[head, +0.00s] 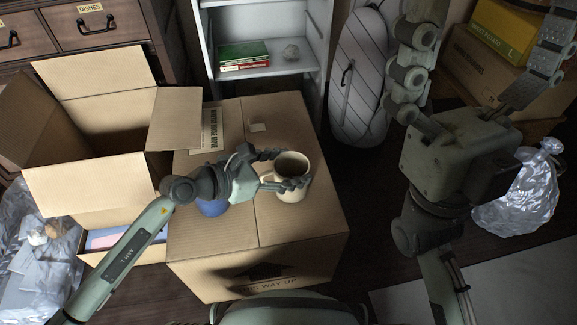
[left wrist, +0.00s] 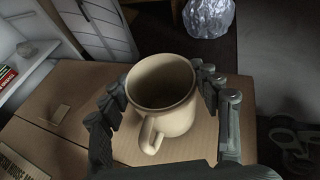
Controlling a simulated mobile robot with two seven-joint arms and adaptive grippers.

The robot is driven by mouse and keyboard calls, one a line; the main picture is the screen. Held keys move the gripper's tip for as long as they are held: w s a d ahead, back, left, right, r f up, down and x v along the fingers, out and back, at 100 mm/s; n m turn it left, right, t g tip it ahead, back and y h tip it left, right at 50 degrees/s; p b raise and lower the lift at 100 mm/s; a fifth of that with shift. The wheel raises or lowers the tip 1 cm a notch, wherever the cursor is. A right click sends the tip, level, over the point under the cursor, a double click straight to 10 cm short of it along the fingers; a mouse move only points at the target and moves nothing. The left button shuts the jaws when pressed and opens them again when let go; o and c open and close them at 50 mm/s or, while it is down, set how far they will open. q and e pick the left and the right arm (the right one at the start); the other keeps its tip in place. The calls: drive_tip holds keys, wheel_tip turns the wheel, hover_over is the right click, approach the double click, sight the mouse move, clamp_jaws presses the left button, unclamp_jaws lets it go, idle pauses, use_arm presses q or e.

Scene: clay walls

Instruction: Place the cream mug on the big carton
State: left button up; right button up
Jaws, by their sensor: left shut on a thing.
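The cream mug (head: 291,180) is upright between the fingers of my left gripper (head: 284,169), above the right part of the big carton (head: 290,225). In the left wrist view the mug (left wrist: 160,95) is empty, its handle pointing toward my palm, with a finger on each side. My left gripper is shut on it. I cannot tell whether the mug's base touches the carton top. My right gripper (head: 487,40) is raised at the upper right, fingers spread wide and empty, away from the carton.
A blue object (head: 212,207) sits on the big carton, partly hidden under my left wrist. An open carton (head: 85,190) stands at left. A white shelf (head: 265,72) with books (head: 245,55) stands behind. The carton top's back right is clear.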

use_arm(q)
drive_tip(key=shift+f, duration=0.25)
drive_tip(key=o, duration=1.9)
